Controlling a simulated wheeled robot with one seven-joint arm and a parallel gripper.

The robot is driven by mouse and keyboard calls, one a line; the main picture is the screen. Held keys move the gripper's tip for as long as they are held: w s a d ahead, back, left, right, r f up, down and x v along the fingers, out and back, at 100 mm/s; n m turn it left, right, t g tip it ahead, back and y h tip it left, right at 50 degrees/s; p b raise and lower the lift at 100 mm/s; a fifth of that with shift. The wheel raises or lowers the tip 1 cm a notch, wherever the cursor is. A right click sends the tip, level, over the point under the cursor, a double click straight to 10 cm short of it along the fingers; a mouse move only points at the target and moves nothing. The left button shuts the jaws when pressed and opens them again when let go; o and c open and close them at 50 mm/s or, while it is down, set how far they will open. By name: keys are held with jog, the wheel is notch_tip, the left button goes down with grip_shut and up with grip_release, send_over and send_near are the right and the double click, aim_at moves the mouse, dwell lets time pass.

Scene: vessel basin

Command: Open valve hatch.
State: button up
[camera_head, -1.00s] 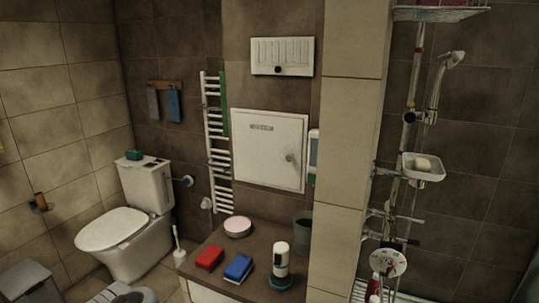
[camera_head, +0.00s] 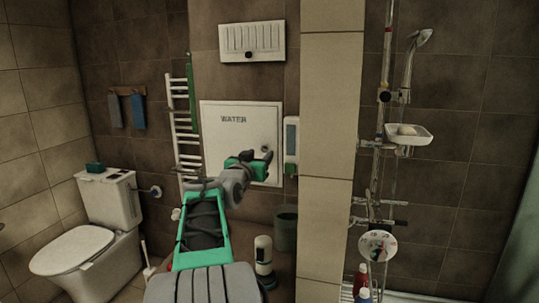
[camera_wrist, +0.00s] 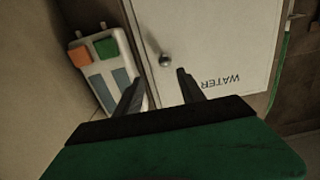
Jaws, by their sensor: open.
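The valve hatch (camera_head: 222,140) is a white square panel marked "WATER" on the tiled wall, and it looks closed. It also shows in the wrist view (camera_wrist: 225,45), upside down. Its round metal knob (camera_wrist: 165,60) lies just beyond my fingertips; in the head view my gripper hides part of the hatch's lower right. My gripper (camera_head: 258,157) is in front of that corner. In the wrist view my gripper (camera_wrist: 157,80) has its two dark fingers spread apart, with nothing between them. The knob is ahead of the gap, apart from the fingers.
A white dispenser (camera_head: 291,145) with grey panels hangs close to the hatch's right edge, also seen in the wrist view (camera_wrist: 103,70). A vented white box (camera_head: 252,41) is above. A towel radiator (camera_head: 184,140) stands left. A tiled pillar (camera_head: 328,160) is at right.

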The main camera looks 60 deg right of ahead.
aim_at(265, 149)
jog(key=d, duration=0.2)
jog(key=w+d, duration=0.1)
jog(key=d, duration=0.1)
jog(key=w+d+p, duration=0.1)
jog(key=d, duration=0.1)
jog(key=shift+w+f, duration=0.2)
jog(key=shift+f, duration=0.05)
jog(key=shift+s+d, duration=0.25)
jog(key=shift+s, duration=0.05)
jog(key=shift+w+f, duration=0.1)
jog(key=shift+w, duration=0.15)
jog(key=c, duration=0.3)
jog(key=shift+s, duration=0.1)
grip_shut()
